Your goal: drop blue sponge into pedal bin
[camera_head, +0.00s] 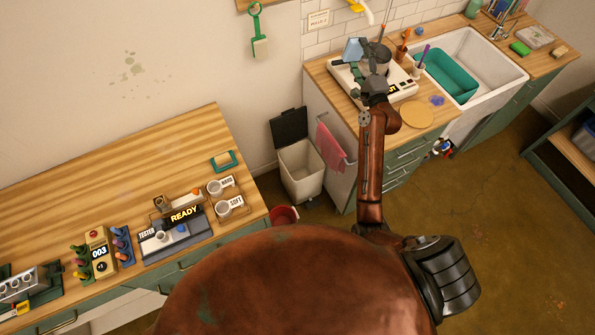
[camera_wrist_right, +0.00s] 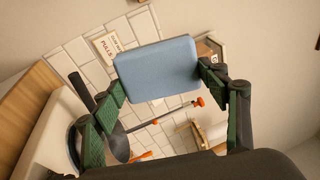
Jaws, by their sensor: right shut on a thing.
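The blue sponge (camera_head: 353,49) is a pale blue block held in my right gripper (camera_head: 356,65) above the white hotplate-like appliance on the far counter. In the right wrist view, the sponge (camera_wrist_right: 157,70) sits between the green-padded fingertips of the right gripper (camera_wrist_right: 160,84), which is shut on it. The pedal bin (camera_head: 301,172) is a cream bin on the floor between the two counters. Its dark lid (camera_head: 289,126) stands up and the bin is open. The gripper is above and to the right of the bin, well apart from it. My left gripper is not in view.
The appliance (camera_head: 402,86) carries a grey pot (camera_head: 377,57) close to the gripper. A pink towel (camera_head: 331,147) hangs on the counter side beside the bin. A red bucket (camera_head: 284,215) stands in front of the bin. The sink (camera_head: 483,62) is to the right.

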